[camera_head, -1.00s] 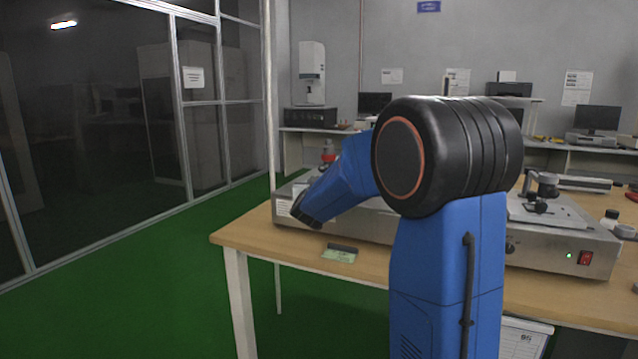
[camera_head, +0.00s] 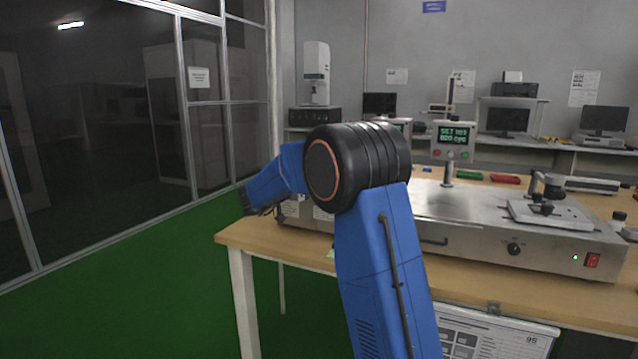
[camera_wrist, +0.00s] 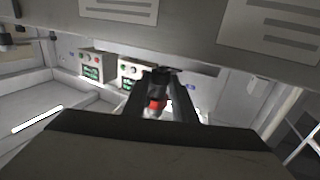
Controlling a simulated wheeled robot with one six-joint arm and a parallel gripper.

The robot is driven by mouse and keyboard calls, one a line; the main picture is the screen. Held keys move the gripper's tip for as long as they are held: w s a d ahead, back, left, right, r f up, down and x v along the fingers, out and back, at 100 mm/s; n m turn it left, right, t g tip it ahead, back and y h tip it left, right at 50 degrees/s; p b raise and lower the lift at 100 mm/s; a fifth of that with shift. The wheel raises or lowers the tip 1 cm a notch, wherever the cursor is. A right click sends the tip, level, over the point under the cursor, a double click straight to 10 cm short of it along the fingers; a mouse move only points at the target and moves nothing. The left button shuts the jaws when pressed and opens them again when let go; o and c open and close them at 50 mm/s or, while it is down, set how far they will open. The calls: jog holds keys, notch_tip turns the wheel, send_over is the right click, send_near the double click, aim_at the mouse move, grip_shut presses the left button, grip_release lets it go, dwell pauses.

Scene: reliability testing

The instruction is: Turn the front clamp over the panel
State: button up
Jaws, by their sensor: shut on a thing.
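My gripper (camera_wrist: 160,90) shows in the wrist view with its two dark fingers close together, shut on a small dark part with a red piece (camera_wrist: 157,104). I cannot tell for sure whether this part is the front clamp. In the head view my bent arm hides the far left of the long steel bench unit (camera_head: 450,240), and the fingers do not show there. A pale flat plate (camera_head: 560,217) with a black clamp-like fitting (camera_head: 547,187) sits on the unit's right end, apart from my gripper. No panel under the held part can be made out.
A control box with a green display (camera_head: 454,138) stands on a post behind the unit. The unit rests on a wooden table (camera_head: 480,278), with a red rocker switch (camera_head: 592,260) at its front right. Glass partition panes (camera_head: 130,120) stand to the left, beyond green floor.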

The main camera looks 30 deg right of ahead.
jog(key=shift+w+m+g+h, duration=0.2)
jog(key=shift+m+g, duration=0.4)
jog(key=shift+g, duration=0.3)
jog(key=shift+w+m+g+h, duration=0.1)
jog(key=shift+m+g+h, duration=0.1)
jog(key=shift+m+g, duration=0.55)
jog(key=shift+r+g, duration=0.15)
jog(key=shift+g, duration=0.3)
jog(key=o, duration=0.8)
jog(key=shift+c, duration=0.2)
jog(key=s+a, duration=0.1)
jog(key=a, duration=1.6)
jog(key=shift+a, duration=0.2)
